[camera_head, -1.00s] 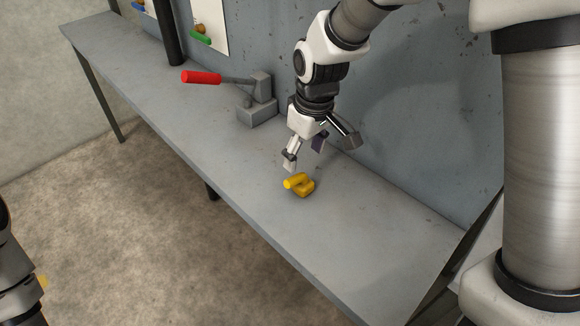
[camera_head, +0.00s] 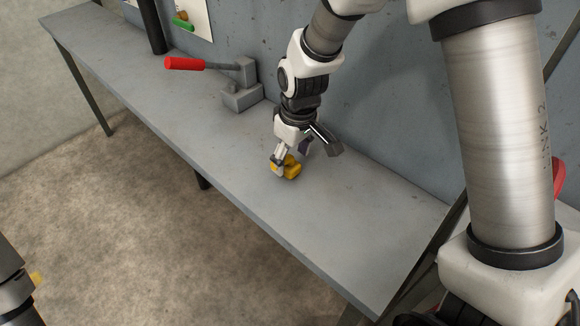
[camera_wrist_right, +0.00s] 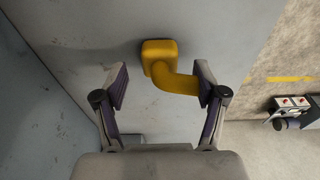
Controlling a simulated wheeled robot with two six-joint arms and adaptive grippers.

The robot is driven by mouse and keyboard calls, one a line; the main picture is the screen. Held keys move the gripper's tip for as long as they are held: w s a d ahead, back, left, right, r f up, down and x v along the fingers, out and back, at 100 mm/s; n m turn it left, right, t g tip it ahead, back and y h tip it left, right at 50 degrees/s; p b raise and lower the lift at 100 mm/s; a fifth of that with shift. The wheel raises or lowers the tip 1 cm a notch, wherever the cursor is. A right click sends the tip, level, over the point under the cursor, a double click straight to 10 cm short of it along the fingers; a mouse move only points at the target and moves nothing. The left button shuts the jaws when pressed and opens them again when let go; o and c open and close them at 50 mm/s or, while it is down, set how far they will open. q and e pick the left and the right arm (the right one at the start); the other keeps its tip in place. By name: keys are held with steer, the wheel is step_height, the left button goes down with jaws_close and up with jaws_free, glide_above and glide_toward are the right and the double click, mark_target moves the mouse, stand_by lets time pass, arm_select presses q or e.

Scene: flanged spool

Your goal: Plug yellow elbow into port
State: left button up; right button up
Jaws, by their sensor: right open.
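The yellow elbow (camera_head: 291,170) lies on the grey bench (camera_head: 330,222), below my right gripper (camera_head: 289,160). In the right wrist view the elbow (camera_wrist_right: 163,62) shows a square block end and a round bent arm. My right gripper (camera_wrist_right: 158,88) is open, with one finger on each side of the elbow's bent end. The end of the elbow is close to the right-hand finger; I cannot tell if they touch. A gap lies between the elbow and the left-hand finger. My left gripper does not show clearly; only part of that arm is at the lower left. I see no clear port.
A grey clamp-like fixture (camera_head: 241,98) with a red handle (camera_head: 184,63) stands further left on the bench. A white board (camera_head: 196,22) with coloured parts is on the wall behind. The bench's front half is clear.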

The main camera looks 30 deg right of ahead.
steer(key=shift+w+f, duration=0.15)
steer(key=shift+f, duration=0.75)
steer(key=c, duration=1.2)
steer(key=shift+o, duration=0.2)
steer(key=shift+r, duration=0.1)
